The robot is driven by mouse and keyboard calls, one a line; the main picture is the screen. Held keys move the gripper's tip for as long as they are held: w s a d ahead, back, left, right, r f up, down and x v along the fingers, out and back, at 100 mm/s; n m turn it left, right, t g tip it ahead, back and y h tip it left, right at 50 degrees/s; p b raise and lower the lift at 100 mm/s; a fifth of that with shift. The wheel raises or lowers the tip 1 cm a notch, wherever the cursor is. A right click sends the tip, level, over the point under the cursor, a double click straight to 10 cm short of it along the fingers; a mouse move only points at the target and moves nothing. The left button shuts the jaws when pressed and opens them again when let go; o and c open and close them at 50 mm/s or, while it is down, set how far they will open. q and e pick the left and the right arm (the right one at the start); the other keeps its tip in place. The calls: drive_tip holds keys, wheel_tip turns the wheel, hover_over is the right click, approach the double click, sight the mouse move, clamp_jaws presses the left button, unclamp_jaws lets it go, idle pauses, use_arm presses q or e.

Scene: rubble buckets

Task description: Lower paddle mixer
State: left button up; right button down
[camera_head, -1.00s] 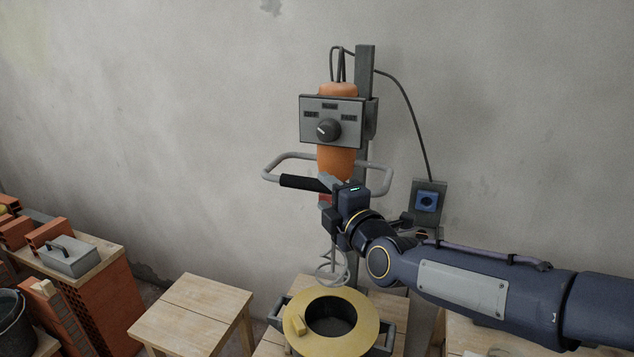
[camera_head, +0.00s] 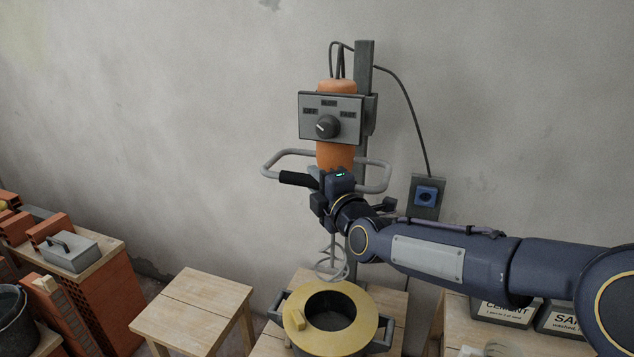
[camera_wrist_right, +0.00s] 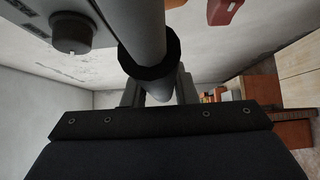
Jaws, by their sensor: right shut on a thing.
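The paddle mixer has an orange body (camera_head: 336,155) and a grey control box with a dial (camera_head: 345,118). It hangs upright on a grey post (camera_head: 364,62). Its looped handle (camera_head: 372,178) has a black grip on the left. My right gripper (camera_head: 318,192) is shut on the mixer handle near that grip. In the right wrist view the handle tube (camera_wrist_right: 143,30) with a black collar runs between the fingers (camera_wrist_right: 158,95). My left gripper is out of view.
A wooden stool (camera_head: 190,305) stands empty left of the bucket. Bricks and a grey metal box (camera_head: 68,252) are at far left. A blue socket (camera_head: 427,195) is on the wall. Bins labelled cement (camera_head: 505,312) and sand sit under my right arm.

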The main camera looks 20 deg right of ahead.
drive_tip(key=shift+f, duration=0.1)
wheel_tip(320, 180, down, 35)
drive_tip(key=b, duration=2.9)
drive_tip(key=shift+r, duration=0.2)
drive_tip(key=shift+f, duration=0.1)
drive_tip(key=c, duration=1.4)
unclamp_jaws()
drive_tip(key=shift+o, duration=1.2)
drive_tip(key=shift+r, duration=0.2)
